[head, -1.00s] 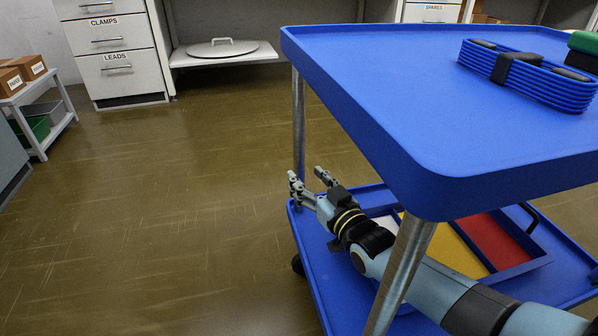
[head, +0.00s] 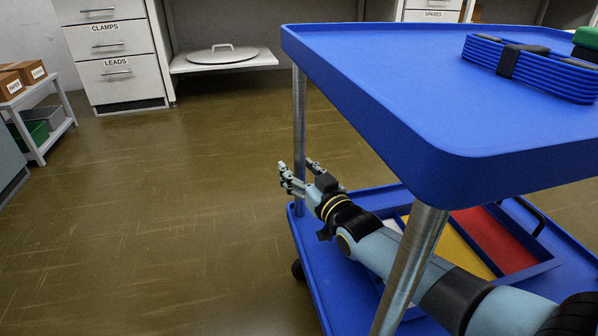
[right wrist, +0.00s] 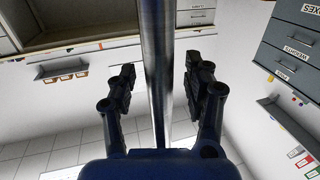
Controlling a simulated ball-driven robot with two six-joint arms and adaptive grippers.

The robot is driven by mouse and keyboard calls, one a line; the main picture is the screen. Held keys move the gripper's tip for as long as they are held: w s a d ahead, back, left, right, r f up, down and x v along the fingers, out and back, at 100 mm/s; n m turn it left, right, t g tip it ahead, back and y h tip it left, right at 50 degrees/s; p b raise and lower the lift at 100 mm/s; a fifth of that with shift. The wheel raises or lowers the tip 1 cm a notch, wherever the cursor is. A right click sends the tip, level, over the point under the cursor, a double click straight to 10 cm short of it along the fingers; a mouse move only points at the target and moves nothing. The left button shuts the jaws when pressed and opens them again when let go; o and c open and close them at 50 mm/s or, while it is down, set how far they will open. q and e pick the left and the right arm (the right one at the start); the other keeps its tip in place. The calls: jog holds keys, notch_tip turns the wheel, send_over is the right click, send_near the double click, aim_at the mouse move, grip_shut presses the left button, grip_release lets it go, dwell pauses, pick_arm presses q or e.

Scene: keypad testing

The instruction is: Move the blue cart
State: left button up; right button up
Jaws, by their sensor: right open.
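The blue cart (head: 400,100) fills the right of the head view, with a blue upper tray, a lower tray (head: 312,262) and metal posts. My right gripper (head: 297,168) is open at the cart's far left post (head: 299,110). In the right wrist view the post (right wrist: 155,60) stands upright between the open fingers of the gripper (right wrist: 158,82), with a gap visible on each side. My right arm reaches across the space between the trays, behind the near post (head: 412,262). My left gripper is not in view.
A coil of blue cable (head: 530,68) lies on the upper tray; yellow (head: 455,245) and red (head: 493,238) panels show on the lower one. Bare floor (head: 150,220) lies left of the cart. A drawer cabinet (head: 112,55) and a low shelf (head: 225,62) stand behind.

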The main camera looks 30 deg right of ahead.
grip_shut()
dwell(0.3)
